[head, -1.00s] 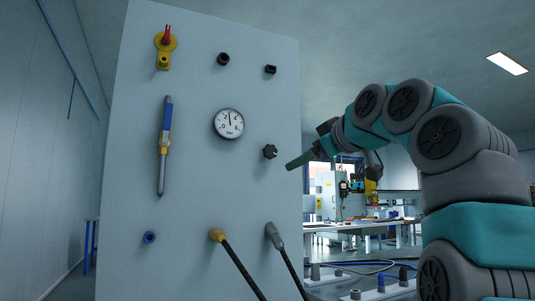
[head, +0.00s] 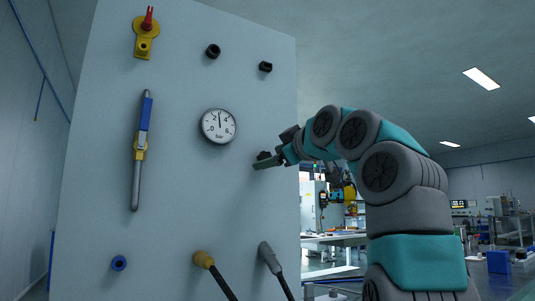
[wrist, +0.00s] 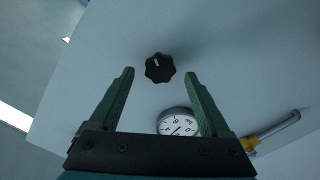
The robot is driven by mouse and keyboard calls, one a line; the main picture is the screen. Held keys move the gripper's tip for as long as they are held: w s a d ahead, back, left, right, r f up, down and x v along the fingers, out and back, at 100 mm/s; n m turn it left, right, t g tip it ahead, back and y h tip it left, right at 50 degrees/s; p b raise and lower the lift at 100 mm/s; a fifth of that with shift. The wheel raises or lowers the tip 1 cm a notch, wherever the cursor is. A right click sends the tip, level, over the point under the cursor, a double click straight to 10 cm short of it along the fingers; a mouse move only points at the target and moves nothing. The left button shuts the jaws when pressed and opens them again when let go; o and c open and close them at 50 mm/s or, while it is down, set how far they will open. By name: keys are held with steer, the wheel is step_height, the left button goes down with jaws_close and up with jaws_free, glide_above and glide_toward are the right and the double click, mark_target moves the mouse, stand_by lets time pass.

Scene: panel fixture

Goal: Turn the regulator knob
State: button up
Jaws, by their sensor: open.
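The regulator knob (wrist: 159,67) is a black, lobed knob with a white pointer line, mounted on the pale panel (head: 180,190). In the wrist view it sits just beyond the fingertips, between their lines. My gripper (wrist: 158,75) has two green fingers, apart and empty, pointing at the panel. The fingers do not appear to touch the knob. The round pressure gauge (head: 219,126) is left of the knob in the head view; it also shows in the wrist view (wrist: 178,123), partly behind a finger.
A blue-handled lever (head: 143,140), a yellow fitting with a red top (head: 146,36) and two black fittings (head: 213,51) are on the panel. Two hoses with a yellow connector (head: 203,259) and a grey connector (head: 268,254) hang below. The panel's right edge is close to my gripper.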

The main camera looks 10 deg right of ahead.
steer(key=shift+x, duration=1.1)
jaws_close()
